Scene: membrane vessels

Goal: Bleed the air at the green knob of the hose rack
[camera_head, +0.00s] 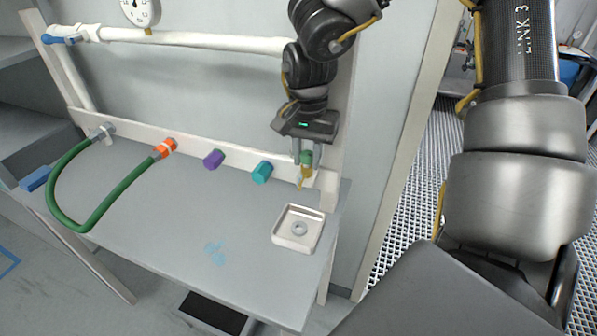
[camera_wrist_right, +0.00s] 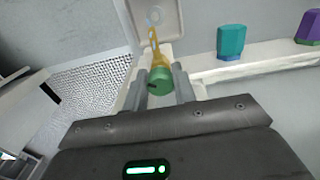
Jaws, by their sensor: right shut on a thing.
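The green knob (camera_head: 307,157) sits on top of a brass bleed fitting (camera_head: 306,172) at the right end of the rack's white rail. My right gripper (camera_head: 306,152) comes down from above and is shut on the green knob. In the right wrist view the green knob (camera_wrist_right: 160,81) is between the two fingers, with the brass spout beyond it. A small square white tray (camera_head: 298,229) with a round drain stands on the bench below the fitting. My left gripper is not in view.
Along the rail are a teal cap (camera_head: 262,172), a purple cap (camera_head: 213,159) and an orange coupling (camera_head: 165,148) with a green hose (camera_head: 112,199). A white pipe (camera_head: 190,39) and gauge (camera_head: 141,12) are above. The bench middle (camera_head: 180,215) is clear.

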